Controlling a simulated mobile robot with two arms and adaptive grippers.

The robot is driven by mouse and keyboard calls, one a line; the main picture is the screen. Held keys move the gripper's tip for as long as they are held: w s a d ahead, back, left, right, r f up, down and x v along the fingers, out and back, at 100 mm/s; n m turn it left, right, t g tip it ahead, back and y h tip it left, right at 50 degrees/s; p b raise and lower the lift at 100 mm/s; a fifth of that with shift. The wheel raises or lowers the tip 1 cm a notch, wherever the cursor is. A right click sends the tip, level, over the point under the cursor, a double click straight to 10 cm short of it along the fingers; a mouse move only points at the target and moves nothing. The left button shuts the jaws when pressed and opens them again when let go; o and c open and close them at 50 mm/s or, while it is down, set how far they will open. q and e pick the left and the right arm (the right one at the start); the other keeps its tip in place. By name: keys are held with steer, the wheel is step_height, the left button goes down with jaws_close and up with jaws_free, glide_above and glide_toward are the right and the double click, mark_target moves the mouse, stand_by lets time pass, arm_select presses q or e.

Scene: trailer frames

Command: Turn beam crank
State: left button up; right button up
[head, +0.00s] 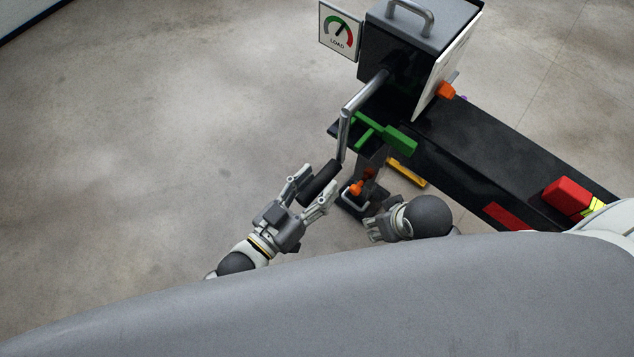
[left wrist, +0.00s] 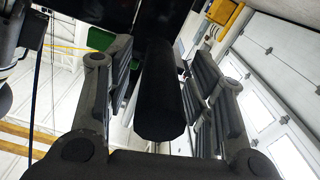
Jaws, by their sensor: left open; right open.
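The beam crank (head: 346,128) is a bent silver rod that comes out of the dark box at the top and ends in a black grip (head: 320,182). My left gripper (head: 308,189) is open, with one finger on each side of the black grip. In the left wrist view the black grip (left wrist: 160,95) lies between the spread fingers, with a gap visible on both sides. My right gripper (head: 377,228) is beside the post below the beam, away from the crank; its fingertips are small in view.
The dark box (head: 385,62) carries a load gauge sign (head: 340,31). A green lever (head: 392,138) sits below the crank's shaft. The black beam (head: 490,150) runs to the lower right, with a red block (head: 567,195) on it. The floor at left is clear.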

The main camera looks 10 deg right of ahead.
arm_select(q)
steer(key=shift+w+d, duration=0.2)
steer(key=shift+d, duration=0.05)
arm_select(e)
steer(key=shift+r, duration=0.2)
arm_select(q)
jaws_close()
steer(key=shift+s, duration=0.1)
